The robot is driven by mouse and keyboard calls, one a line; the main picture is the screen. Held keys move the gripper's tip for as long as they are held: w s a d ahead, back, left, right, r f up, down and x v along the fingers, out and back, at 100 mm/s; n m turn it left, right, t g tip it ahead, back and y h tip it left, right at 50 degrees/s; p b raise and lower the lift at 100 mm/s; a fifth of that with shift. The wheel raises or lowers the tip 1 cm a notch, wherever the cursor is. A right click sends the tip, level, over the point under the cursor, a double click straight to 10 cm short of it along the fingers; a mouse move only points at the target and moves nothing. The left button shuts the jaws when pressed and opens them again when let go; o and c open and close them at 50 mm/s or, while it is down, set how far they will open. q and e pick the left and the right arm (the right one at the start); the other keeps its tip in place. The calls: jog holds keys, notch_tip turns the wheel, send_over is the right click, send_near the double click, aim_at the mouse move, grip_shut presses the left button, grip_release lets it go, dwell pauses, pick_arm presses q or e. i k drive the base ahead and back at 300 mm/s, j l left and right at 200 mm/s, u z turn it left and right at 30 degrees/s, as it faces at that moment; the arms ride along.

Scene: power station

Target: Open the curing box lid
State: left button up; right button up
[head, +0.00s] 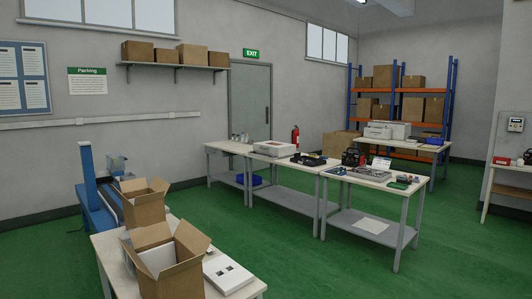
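No part labelled as a curing box can be read from this distance. A larger white and grey machine (388,130) stands on the table at the back right. I cannot tell which of these is the curing box. Neither of my grippers is in view.
Open cardboard boxes (145,208) stand on the near-left table (112,262) beside a flat white panel (228,272). Workbenches (360,178) hold a black tray (308,159) and tools. An orange and blue rack (428,92) stands behind. Green floor (455,255) is clear at the right.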

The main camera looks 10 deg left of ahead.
aim_at(274, 149)
jog(key=i+j, duration=0.15)
jog(key=i, duration=0.95)
jog(key=i+l+z, duration=0.1)
jog(key=i+z, duration=0.2)
jog(key=i, duration=0.35)
jog(key=i+z, duration=0.3)
jog(key=i, duration=0.35)
jog(key=i+j+z, duration=0.3)
jog(key=i, duration=0.3)
jog(key=i+j+u, duration=0.1)
jog(key=i+u, duration=0.65)
jog(key=i+l+u, duration=0.15)
jog(key=i+u, duration=0.25)
jog(key=i+l+u, duration=0.4)
jog(key=i+j+u, duration=0.4)
jog(key=i, duration=0.2)
jog(key=i+u, duration=0.4)
jog(key=i, duration=0.2)
jog(key=i+u, duration=0.4)
jog(key=i, duration=0.25)
jog(key=i+z, duration=0.3)
jog(key=i, duration=0.15)
jog(key=i+z, duration=0.3)
jog(key=i, duration=0.2)
jog(key=i+j+z, duration=0.15)
jog(key=i+z, duration=0.15)
jog(key=i, duration=0.15)
jog(key=i+j+z, duration=0.3)
jog(key=i, duration=0.15)
